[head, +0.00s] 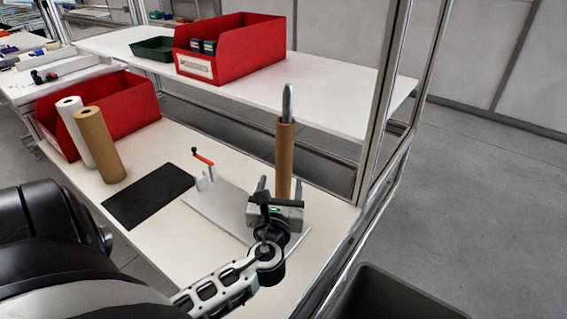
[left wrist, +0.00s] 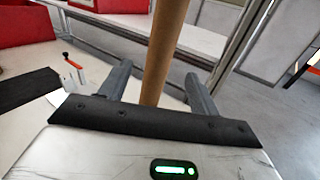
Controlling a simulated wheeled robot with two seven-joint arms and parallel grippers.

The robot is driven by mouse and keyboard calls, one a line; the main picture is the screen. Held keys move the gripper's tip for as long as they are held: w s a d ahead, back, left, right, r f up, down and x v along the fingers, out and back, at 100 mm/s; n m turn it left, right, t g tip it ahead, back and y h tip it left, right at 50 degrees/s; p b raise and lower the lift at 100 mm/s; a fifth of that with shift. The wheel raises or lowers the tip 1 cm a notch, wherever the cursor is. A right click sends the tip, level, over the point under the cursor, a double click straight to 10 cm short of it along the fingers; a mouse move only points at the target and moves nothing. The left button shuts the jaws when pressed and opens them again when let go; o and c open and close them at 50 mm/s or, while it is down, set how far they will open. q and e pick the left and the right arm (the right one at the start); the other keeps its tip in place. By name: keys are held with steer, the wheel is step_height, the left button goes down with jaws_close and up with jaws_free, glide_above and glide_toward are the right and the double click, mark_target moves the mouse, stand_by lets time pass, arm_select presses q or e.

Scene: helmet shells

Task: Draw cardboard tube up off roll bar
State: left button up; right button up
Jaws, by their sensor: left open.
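A brown cardboard tube (head: 284,160) stands upright around a grey metal roll bar (head: 288,103), whose rounded top sticks out above the tube. The bar stands at the right part of the bench, by a pale base plate (head: 217,207). My left gripper (head: 268,184) is open, low down at the tube. In the left wrist view the tube (left wrist: 161,60) rises between the two spread fingers (left wrist: 160,85), with a gap visible on each side. The tube's lower end is hidden behind my gripper. My right gripper is not in view.
A black mat (head: 149,195) lies left of the plate, and an orange-handled clamp (head: 203,160) stands at its back. A white roll (head: 88,135) and a brown roll (head: 99,145) stand by a red bin (head: 142,98). A shelf with another red bin (head: 240,55) and a metal post (head: 382,95) are close by.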

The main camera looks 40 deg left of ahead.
mark_target(283, 170)
arm_select(q)
steer(key=x, duration=0.8)
steer(key=shift+a, duration=0.15)
